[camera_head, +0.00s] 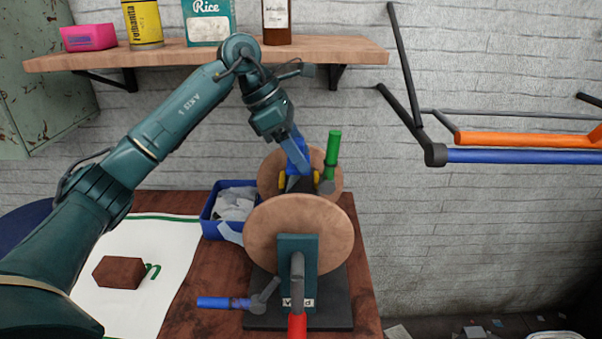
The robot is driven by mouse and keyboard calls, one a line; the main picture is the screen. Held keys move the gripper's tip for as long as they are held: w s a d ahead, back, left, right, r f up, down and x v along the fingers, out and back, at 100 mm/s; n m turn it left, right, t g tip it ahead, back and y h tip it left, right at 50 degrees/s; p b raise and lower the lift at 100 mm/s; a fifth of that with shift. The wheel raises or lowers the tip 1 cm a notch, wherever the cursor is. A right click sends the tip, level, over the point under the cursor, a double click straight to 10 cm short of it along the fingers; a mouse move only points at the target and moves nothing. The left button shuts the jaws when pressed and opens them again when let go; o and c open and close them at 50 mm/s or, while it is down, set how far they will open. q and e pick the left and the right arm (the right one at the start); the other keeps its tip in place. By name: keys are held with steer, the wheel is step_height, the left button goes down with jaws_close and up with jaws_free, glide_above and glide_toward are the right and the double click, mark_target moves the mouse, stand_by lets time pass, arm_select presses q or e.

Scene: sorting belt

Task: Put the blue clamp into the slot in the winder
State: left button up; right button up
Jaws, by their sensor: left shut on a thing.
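The winder has a front wooden disc (270,225), a rear wooden disc (268,172) and a dark base (335,300). A green handle (333,148), a red handle (297,327) and a blue handle (215,302) stick out from it. My left gripper (295,150) reaches down from above and is shut on the blue clamp (299,160). The clamp is at the top of the winder, in front of the rear disc, with yellow parts (283,181) beside it. The slot is hidden, and I cannot tell whether the clamp touches the winder. My right gripper is not in view.
A blue bin (209,226) with grey contents stands left of the winder. A brown block (119,272) lies on a white sheet (165,250). A wooden shelf (345,52) with goods hangs above. Bars with orange and blue sleeves (520,156) project at the right.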

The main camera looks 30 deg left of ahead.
mark_target(299, 189)
arm_select(q)
steer(key=shift+f, duration=2.3)
steer(key=shift+f, duration=0.15)
steer(key=o, duration=0.9)
steer(key=shift+o, duration=0.2)
steer(key=shift+r, duration=0.2)
steer(key=v, duration=1.2)
steer(key=shift+b, duration=0.35)
steer(key=shift+d, duration=0.1)
